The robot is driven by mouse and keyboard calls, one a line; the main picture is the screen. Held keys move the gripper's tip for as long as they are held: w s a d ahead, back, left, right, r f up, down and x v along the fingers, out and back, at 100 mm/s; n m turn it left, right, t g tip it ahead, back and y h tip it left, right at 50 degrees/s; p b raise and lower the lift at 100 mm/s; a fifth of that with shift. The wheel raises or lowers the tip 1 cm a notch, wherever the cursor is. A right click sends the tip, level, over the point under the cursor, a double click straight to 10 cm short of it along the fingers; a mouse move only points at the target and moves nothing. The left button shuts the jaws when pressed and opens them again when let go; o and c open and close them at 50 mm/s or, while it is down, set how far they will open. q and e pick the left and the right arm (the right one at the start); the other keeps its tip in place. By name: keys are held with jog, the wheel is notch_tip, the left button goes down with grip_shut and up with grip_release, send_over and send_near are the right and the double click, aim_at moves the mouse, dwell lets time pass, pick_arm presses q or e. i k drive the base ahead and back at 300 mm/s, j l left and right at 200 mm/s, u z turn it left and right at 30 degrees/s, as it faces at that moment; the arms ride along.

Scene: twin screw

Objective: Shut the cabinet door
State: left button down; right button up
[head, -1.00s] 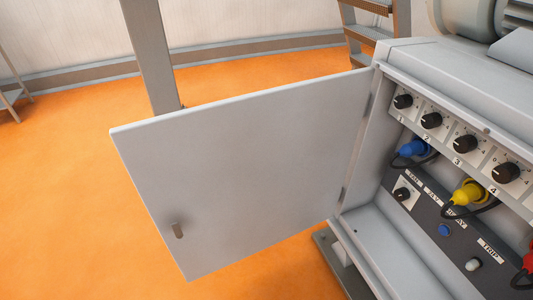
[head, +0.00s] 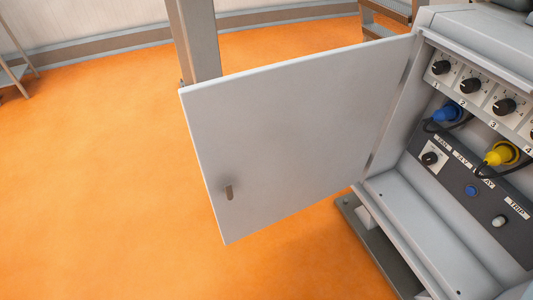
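The cabinet door (head: 300,135) is a flat light-grey panel that stands wide open in the head view. It is hinged at its right edge to the cabinet (head: 470,20) and reaches out to the left over the floor. A small handle (head: 229,192) sits near its lower left corner. The open cabinet front shows black knobs, a blue plug, a yellow plug and a dark control panel (head: 455,180). Neither of my grippers is in view.
A grey post (head: 195,45) stands behind the door. A ladder or step frame (head: 385,18) is at the top, and a metal stand (head: 15,65) is at the far left. A grey base rail (head: 380,250) lies below the cabinet. The orange floor (head: 100,180) to the left is clear.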

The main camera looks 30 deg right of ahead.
aim_at(288, 137)
jog(key=i+j+u, duration=0.35)
jog(key=j, duration=0.3)
jog(key=i+j+u, duration=0.35)
jog(key=i+j, duration=0.2)
jog(key=i+z, duration=0.45)
jog(key=i+j+z, duration=0.4)
jog(key=i+l+z, duration=0.1)
jog(key=z, duration=0.4)
jog(key=i+z, duration=0.3)
jog(key=z, duration=0.15)
jog(key=i+z, duration=0.2)
jog(key=z, duration=0.3)
jog(key=i+j+z, duration=0.15)
jog(key=z, duration=0.35)
jog(key=i+j+z, duration=0.15)
jog(key=z, duration=0.3)
jog(key=i+z, duration=0.2)
jog(key=z, duration=0.25)
jog(key=i+j+z, duration=0.15)
jog(key=z, duration=0.3)
jog(key=i+j+z, duration=0.15)
jog(key=z, duration=0.3)
jog(key=j, duration=0.05)
